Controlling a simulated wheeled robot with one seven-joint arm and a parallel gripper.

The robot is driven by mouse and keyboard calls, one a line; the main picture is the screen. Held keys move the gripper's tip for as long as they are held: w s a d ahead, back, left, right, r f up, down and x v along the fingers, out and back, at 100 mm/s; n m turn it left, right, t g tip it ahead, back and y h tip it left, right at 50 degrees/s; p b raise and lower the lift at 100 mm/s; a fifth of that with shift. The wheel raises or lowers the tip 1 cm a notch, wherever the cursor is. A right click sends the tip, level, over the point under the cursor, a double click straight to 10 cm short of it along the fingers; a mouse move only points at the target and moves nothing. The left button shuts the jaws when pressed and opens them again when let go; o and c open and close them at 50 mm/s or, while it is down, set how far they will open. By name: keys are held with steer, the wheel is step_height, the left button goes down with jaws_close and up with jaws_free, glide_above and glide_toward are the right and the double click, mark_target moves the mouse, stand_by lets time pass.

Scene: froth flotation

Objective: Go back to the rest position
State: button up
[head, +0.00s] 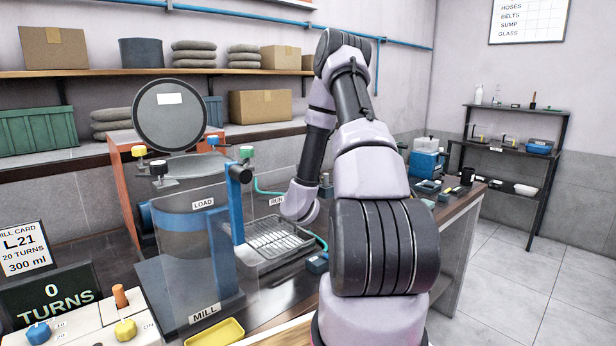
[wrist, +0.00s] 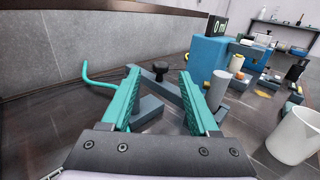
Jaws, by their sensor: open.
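My gripper (wrist: 158,100) shows in the wrist view with its two teal fingers spread wide apart and nothing between them. Beyond the fingers lies a grey angled holder (wrist: 150,108) with a black knob (wrist: 161,70) near it; I cannot tell how far they are from the fingertips. In the head view my arm reaches forward over the bench, and its far end is hidden behind my own links and the mill.
The mill (head: 190,250) with its raised round lid (head: 170,114) stands left of my arm. A wire drying rack (head: 270,243) is beside it. A white beaker (wrist: 294,137) and a blue machine (wrist: 207,62) stand right of my gripper. Floor at right is clear.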

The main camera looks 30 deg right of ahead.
steer(key=shift+v, duration=0.8)
